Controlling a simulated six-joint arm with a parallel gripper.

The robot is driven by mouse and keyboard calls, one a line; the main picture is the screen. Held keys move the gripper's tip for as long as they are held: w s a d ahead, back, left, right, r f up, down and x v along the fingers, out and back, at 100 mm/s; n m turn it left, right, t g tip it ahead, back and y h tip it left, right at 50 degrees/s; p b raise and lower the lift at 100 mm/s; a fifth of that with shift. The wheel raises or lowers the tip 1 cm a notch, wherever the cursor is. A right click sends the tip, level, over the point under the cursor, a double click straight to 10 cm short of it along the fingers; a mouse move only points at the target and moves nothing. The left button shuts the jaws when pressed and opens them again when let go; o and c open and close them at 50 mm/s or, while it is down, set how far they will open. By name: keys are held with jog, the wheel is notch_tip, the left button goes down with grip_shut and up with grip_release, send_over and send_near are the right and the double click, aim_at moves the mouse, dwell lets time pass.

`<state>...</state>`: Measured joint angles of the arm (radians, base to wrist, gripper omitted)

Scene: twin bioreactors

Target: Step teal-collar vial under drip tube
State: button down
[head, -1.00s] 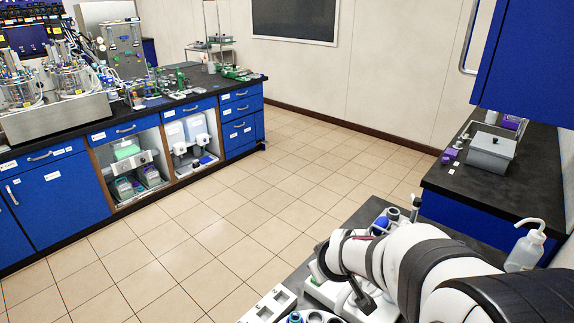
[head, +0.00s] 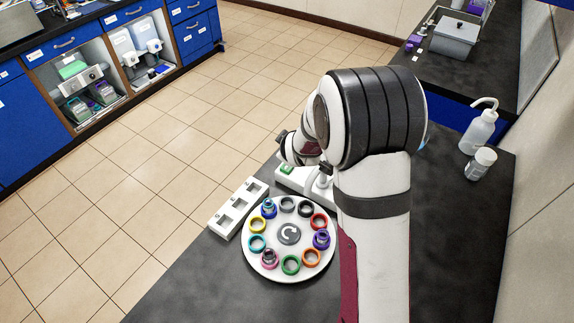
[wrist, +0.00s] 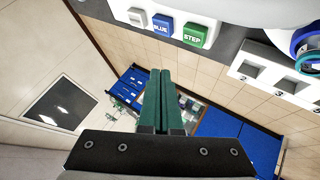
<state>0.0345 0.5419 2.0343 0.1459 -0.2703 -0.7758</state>
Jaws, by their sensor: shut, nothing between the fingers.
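A white round carousel (head: 262,272) with several coloured collars around its rim stands on the dark bench in the head view. The teal collar (head: 256,243) is on its left side, between yellow and magenta; I cannot tell whether it holds a vial. The drip tube cannot be made out; my arm covers that area. A green STEP button (wrist: 195,34) sits on a base beside a BLUE button (wrist: 163,25) in the wrist view. My gripper (wrist: 160,72) has dark green fingers pressed together and empty, apart from the buttons. Its fingers are hidden in the head view.
A white slotted rack (head: 238,206) stands left of the carousel at the bench edge. A wash bottle (head: 478,130) and a lidded jar (head: 481,163) stand at the right. Tiled floor lies left of the bench. The front of the bench is clear.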

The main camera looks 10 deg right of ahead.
aim_at(289, 169)
jog(key=shift+f, duration=2.7)
jog(key=shift+f, duration=0.4)
jog(key=shift+f, duration=0.4)
dwell(0.6)
jog(key=shift+r, duration=3.35)
